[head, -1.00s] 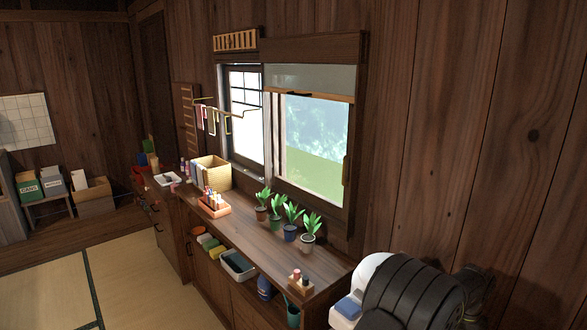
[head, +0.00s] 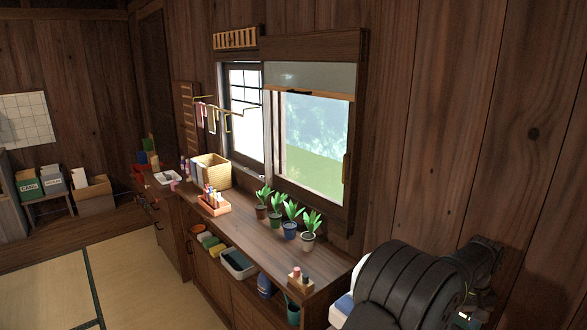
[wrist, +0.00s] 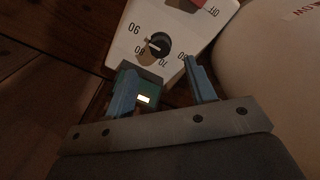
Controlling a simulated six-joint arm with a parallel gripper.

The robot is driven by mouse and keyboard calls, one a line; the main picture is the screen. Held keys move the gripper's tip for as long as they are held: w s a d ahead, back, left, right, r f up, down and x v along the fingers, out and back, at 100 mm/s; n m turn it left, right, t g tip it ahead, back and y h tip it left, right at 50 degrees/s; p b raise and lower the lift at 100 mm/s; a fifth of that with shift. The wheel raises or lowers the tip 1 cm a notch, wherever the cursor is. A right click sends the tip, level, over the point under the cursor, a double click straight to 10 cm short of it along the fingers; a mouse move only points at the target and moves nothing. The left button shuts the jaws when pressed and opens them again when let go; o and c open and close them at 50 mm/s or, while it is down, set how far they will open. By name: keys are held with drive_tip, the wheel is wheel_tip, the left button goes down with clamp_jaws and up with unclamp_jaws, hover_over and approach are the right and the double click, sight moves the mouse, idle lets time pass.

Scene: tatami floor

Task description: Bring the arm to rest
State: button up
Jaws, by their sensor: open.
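My gripper (wrist: 159,66) shows in the wrist view with two blue-grey fingers spread apart and nothing between them. Beyond the fingertips is a white panel with a black dial (wrist: 158,45), numbers around it and a red switch marked OFF at its upper edge. A small green part with a lit patch (wrist: 143,99) shows by the left finger. I cannot tell whether the fingers touch the panel. In the head view my dark arm fills the lower right, and I cannot make out the fingers there.
A pale rounded body (wrist: 288,70) is close on the right in the wrist view. Tatami floor (head: 130,280) lies clear at left.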

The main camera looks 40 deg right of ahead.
wheel_tip(320, 180, up, 7)
idle(0.3)
